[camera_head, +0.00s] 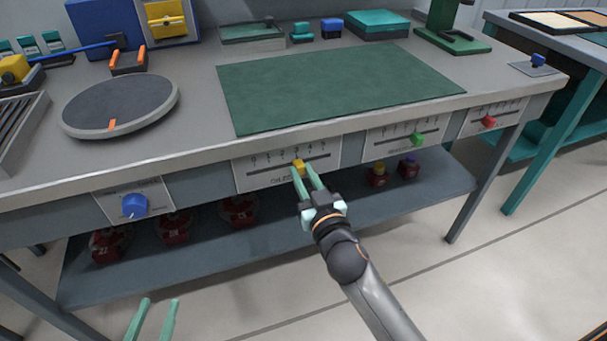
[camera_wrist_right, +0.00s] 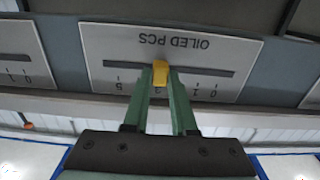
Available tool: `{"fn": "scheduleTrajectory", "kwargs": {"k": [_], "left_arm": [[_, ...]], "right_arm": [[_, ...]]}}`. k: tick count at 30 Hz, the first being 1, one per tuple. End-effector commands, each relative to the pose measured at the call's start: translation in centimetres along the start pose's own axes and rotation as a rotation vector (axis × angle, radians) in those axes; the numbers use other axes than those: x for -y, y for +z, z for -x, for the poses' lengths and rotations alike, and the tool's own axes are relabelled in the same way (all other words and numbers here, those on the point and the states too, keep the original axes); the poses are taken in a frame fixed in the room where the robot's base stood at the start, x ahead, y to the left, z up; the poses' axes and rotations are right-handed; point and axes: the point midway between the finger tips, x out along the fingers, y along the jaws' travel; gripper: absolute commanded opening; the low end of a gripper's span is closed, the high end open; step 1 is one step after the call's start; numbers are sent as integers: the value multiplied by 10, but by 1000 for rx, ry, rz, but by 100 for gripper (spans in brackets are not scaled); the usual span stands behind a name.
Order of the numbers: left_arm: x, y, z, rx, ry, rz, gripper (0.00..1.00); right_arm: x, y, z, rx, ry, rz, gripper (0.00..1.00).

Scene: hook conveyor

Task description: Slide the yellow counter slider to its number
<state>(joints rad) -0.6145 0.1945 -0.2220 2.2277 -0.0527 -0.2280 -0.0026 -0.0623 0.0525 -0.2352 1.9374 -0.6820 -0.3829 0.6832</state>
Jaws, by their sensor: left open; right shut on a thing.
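The yellow slider (camera_head: 299,166) sits on the slot of a white numbered panel (camera_head: 250,180) on the bench's front edge, near the middle of its scale, around the 3. In the right wrist view the yellow slider (camera_wrist_right: 161,73) shows upside down on the panel (camera_wrist_right: 110,45) marked "OILED PCS". My right gripper (camera_head: 307,177) is shut on the yellow slider; its green fingers also show in the wrist view (camera_wrist_right: 160,85). The fingertips hide part of the scale. My left gripper (camera_head: 152,305) is open and empty at the lower left, away from the bench.
A green slider (camera_head: 418,139) and a red slider (camera_head: 488,121) sit on panels to the right. A blue knob (camera_head: 135,206) is on a panel to the left. The lower shelf (camera_head: 300,222) holds several red items. The floor in front is clear.

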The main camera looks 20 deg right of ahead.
Motion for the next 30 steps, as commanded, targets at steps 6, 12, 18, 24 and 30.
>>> {"fn": "scheduleTrajectory", "kwargs": {"k": [6,12,18,24,30], "left_arm": [[0,1,0,2,-1,4,50],[-1,1,0,3,0,4,50],[-1,1,0,3,0,4,50],[-1,1,0,4,0,4,50],[-1,1,0,4,-1,4,50]], "right_arm": [[0,0,0,0,0,0,0],[0,0,0,-1,0,0,0],[0,0,0,-1,0,0,0],[0,0,0,-1,0,0,0],[0,0,0,-1,0,0,0]]}}
